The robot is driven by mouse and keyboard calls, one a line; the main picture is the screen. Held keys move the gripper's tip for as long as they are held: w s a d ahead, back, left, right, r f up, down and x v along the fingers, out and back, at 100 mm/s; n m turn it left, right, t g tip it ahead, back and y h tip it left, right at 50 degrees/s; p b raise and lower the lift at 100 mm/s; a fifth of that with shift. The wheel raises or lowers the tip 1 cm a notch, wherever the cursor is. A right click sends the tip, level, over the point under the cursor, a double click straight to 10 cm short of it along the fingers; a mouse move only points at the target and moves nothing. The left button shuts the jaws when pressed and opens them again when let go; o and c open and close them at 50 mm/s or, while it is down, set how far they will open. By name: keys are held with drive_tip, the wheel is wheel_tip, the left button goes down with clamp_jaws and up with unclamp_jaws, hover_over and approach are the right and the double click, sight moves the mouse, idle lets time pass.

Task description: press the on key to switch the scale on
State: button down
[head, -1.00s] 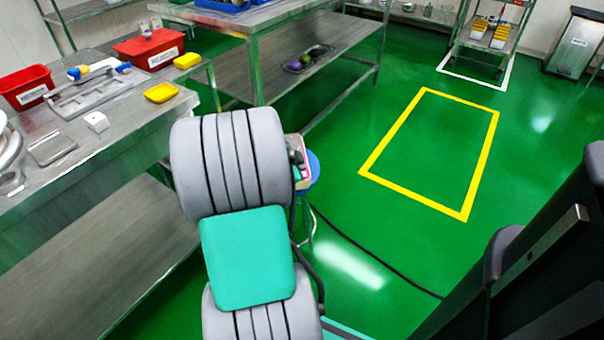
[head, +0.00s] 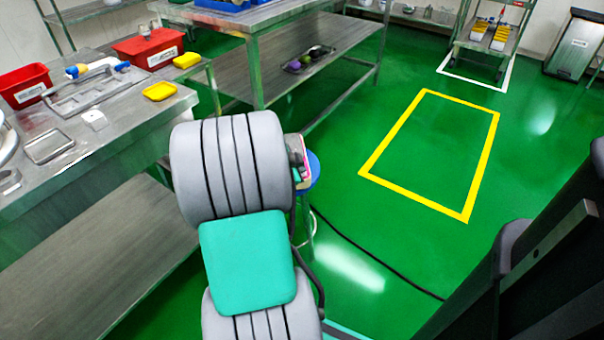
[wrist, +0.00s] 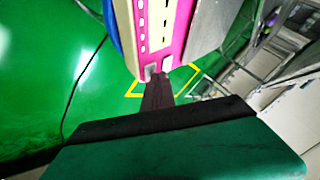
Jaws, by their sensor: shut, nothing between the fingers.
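What looks like the scale is a pink and cream device with a grey metal plate (wrist: 207,35), at the top of the wrist view. A row of slot-like marks and two small pale, key-like squares show on its pink face (wrist: 151,52). I cannot read which is the on key. In the head view a small part of the device (head: 306,170) shows on a blue stool (head: 314,163), mostly hidden behind my arm. My gripper (wrist: 158,78) is shut and empty. Its dark fingertips are at the pink edge by the pale squares; I cannot tell whether they touch.
A steel table (head: 130,112) at the left holds red bins (head: 150,48), yellow trays (head: 160,91) and metal parts. Another steel table (head: 262,22) stands behind. A black cable (head: 375,258) lies on the green floor. The yellow-outlined floor area (head: 432,150) is clear.

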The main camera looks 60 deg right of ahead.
drive_tip(key=shift+r, duration=0.55)
drive_tip(key=shift+r, duration=0.1)
drive_tip(key=shift+r+p, duration=1.85)
drive_tip(key=shift+r, duration=1.1)
